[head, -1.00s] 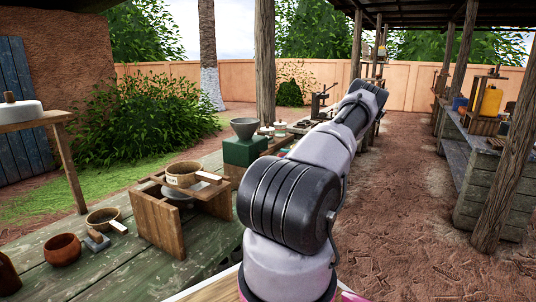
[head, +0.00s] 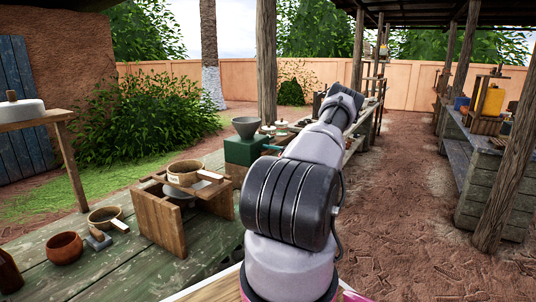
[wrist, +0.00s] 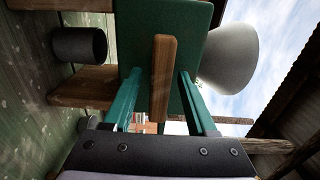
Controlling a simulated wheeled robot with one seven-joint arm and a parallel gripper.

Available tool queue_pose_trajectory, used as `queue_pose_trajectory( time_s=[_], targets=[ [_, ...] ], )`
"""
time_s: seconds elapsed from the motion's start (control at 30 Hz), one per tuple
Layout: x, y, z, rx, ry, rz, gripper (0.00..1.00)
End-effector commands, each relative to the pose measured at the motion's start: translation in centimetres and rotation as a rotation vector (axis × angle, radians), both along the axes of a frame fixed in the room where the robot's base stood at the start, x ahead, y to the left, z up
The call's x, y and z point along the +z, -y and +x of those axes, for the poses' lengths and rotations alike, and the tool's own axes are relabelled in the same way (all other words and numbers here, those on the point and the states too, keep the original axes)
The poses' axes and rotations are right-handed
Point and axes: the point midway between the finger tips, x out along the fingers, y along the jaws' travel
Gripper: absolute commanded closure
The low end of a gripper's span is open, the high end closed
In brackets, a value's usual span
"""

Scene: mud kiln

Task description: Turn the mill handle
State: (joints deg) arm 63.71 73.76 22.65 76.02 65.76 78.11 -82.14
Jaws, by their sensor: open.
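The mill is a green box (head: 240,151) with a grey funnel hopper (head: 246,127) on top, standing on the bench left of my arm in the head view. In the wrist view, which is turned on its side, the green box (wrist: 188,20) fills the upper middle and the hopper (wrist: 230,60) points right. The wooden mill handle (wrist: 163,75) is a plain bar in front of the box. My gripper (wrist: 159,74) is open, with one teal finger on each side of the handle. I cannot tell whether either finger touches it.
A dark cup (wrist: 79,44) is near the mill's base in the wrist view. In the head view, a wooden stand (head: 160,222) holding a sieve (head: 184,173) is left of the mill. Bowls (head: 65,248) stand nearer. The dirt aisle (head: 400,215) on the right is clear.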

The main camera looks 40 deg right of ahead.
Motion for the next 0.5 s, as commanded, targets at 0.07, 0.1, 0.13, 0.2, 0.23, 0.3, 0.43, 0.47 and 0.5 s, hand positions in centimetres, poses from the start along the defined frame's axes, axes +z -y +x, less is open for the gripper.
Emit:
queue_pose_trajectory(
  time_s=[0.07,0.1,0.13,0.2,0.23,0.3,0.43,0.47,0.5],
  targets=[
    [-0.01,-0.01,-0.01,0.0,0.0,0.0,0.43],
    [-0.01,-0.01,-0.01,0.0,0.0,0.0,0.5],
    [-0.01,0.0,-0.02,0.0,0.0,0.0,0.62],
    [0.0,-0.01,-0.03,0.0,0.0,0.0,0.88],
    [-0.01,-0.01,-0.03,0.0,0.0,0.0,1.0],
    [-0.01,-0.01,-0.03,0.001,-0.001,0.0,1.0],
    [-0.02,-0.01,-0.04,0.001,-0.002,0.001,1.0],
    [-0.02,-0.01,-0.04,0.001,-0.002,0.003,1.0],
    [-0.02,-0.01,-0.05,0.001,-0.004,0.008,1.0]
  ],
)
